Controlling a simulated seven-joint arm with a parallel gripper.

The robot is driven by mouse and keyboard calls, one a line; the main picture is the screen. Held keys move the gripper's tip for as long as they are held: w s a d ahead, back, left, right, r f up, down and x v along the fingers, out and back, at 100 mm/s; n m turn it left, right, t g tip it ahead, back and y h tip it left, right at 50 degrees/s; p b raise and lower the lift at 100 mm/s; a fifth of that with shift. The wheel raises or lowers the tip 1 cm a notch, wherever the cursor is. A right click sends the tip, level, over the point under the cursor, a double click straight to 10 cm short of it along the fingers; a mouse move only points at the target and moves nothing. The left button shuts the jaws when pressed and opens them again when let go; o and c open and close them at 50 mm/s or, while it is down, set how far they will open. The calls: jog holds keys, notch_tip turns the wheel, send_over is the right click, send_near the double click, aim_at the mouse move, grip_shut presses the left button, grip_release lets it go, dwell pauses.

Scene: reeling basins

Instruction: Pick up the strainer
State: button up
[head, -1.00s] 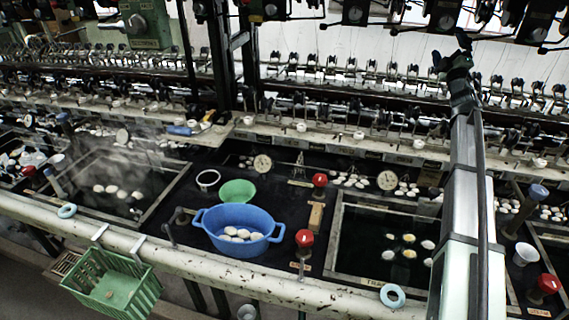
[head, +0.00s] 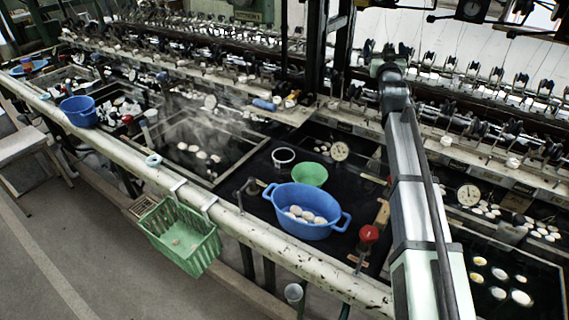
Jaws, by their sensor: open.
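A green bowl (head: 310,174), which may be the strainer, sits on the dark bench behind the blue two-handled basin (head: 300,229). No mesh can be made out in it, and the basin hides part of its near side. The basin holds several pale cocoons. My gripper (head: 388,49) is at the far upper end of my raised arm, right of and above the bowl in the picture, well apart from it. Its dark fingers are open and small against the machinery, and I see nothing held.
A small white-rimmed cup (head: 283,156) stands left of the bowl. A red knob (head: 369,234) rises right of the basin. A green basket (head: 180,235) hangs on the front rail (head: 255,232). Reeling machinery lines the back. Water basins with cocoons lie on both sides.

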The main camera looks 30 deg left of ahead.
jog(key=s+a+f+m+g+y, duration=0.1)
jog(key=s+a+f+m+g, duration=0.3)
jog(key=a, duration=0.4)
jog(key=s+a+f+m+g, duration=0.2)
jog(key=s+a+f, duration=0.25)
jog(key=a, duration=0.25)
jog(key=s+f+m+g+h, duration=0.4)
jog(key=s+f+m+g, duration=0.95)
jog(key=m, duration=0.45)
send_near(285, 153)
jog(key=s, duration=0.4)
jog(key=shift+t, duration=0.35)
jog(key=shift+x, duration=3.05)
jog(key=shift+d, duration=0.15)
jog(key=shift+c, duration=0.3)
